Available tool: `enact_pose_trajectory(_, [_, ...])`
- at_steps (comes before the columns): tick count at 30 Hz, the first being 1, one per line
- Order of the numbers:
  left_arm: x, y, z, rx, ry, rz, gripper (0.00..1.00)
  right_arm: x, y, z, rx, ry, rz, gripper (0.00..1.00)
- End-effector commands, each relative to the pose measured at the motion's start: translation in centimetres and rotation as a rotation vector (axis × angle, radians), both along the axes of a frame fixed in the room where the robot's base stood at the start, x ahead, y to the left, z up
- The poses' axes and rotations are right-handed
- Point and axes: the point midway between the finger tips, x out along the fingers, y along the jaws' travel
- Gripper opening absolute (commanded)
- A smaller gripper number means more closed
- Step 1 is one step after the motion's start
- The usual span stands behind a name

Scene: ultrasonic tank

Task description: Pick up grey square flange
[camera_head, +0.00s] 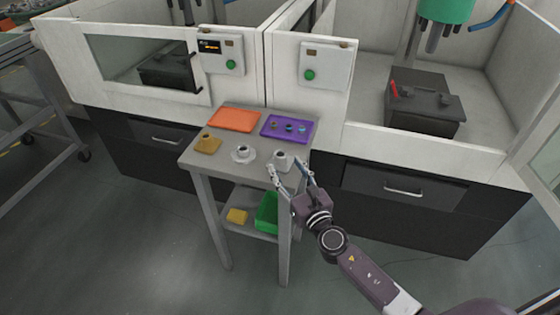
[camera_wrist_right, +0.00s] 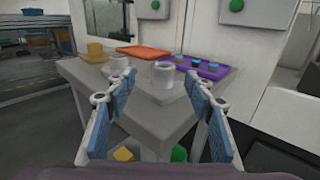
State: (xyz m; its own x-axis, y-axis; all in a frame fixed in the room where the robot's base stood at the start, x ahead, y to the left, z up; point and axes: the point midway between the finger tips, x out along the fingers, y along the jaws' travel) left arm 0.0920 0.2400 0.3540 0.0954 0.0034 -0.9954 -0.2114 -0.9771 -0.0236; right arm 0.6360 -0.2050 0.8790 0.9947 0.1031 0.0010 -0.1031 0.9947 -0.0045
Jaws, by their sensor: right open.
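The grey square flange (camera_head: 280,160) stands at the front right corner of the small grey table (camera_head: 215,165). It has a flat base and an upright round collar. In the right wrist view the flange (camera_wrist_right: 162,76) is upright straight ahead, beyond the fingertips. My right gripper (camera_head: 286,168) is open and empty at the table's front right edge, close to the flange. In the right wrist view its blue-padded fingers (camera_wrist_right: 147,92) are spread wide, with nothing between them. My left gripper is not in view.
A grey round flange (camera_head: 242,153) and a yellow flange (camera_head: 208,145) stand left of it. Behind are an orange tray (camera_head: 234,119) and a purple tray (camera_head: 270,136) with small blue-topped parts. Below are a green bin (camera_head: 267,212) and yellow block (camera_head: 237,215). Machine cabinets back the table.

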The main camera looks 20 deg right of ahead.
Motion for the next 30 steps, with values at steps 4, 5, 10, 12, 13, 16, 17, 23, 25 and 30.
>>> enact_pose_trajectory(4, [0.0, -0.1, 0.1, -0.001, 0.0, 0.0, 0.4, 1.7, 0.0, 0.2, 0.002, -0.001, -0.001, 0.49])
enact_pose_trajectory(5, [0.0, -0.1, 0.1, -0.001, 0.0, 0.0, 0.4, 2.0, 0.0, 0.2, 0.002, -0.001, -0.002, 0.49])
enact_pose_trajectory(10, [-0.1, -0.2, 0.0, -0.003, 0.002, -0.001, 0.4, 4.6, -0.1, 0.2, 0.005, 0.0, -0.001, 0.49])
enact_pose_trajectory(12, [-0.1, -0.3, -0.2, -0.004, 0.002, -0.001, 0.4, 5.4, 0.0, 0.1, 0.005, 0.0, -0.002, 0.49])
enact_pose_trajectory(13, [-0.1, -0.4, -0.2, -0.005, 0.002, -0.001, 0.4, 5.7, 0.0, 0.1, 0.004, 0.0, -0.002, 0.49])
enact_pose_trajectory(16, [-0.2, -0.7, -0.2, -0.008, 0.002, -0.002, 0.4, 6.2, 0.1, 0.1, 0.004, 0.0, -0.002, 0.49])
enact_pose_trajectory(17, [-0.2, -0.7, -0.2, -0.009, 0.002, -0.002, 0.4, 6.2, 0.1, 0.1, 0.005, 0.002, -0.002, 0.49])
enact_pose_trajectory(23, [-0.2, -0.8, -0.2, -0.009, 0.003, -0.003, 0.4, 6.2, 0.1, 0.1, 0.005, 0.002, -0.002, 0.48])
enact_pose_trajectory(25, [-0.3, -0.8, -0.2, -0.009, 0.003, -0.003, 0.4, 6.2, 0.1, 0.1, 0.005, 0.002, -0.002, 0.4])
enact_pose_trajectory(30, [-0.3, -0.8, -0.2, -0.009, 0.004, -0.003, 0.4, 6.2, 0.1, 0.1, 0.006, 0.002, -0.002, 0.21])
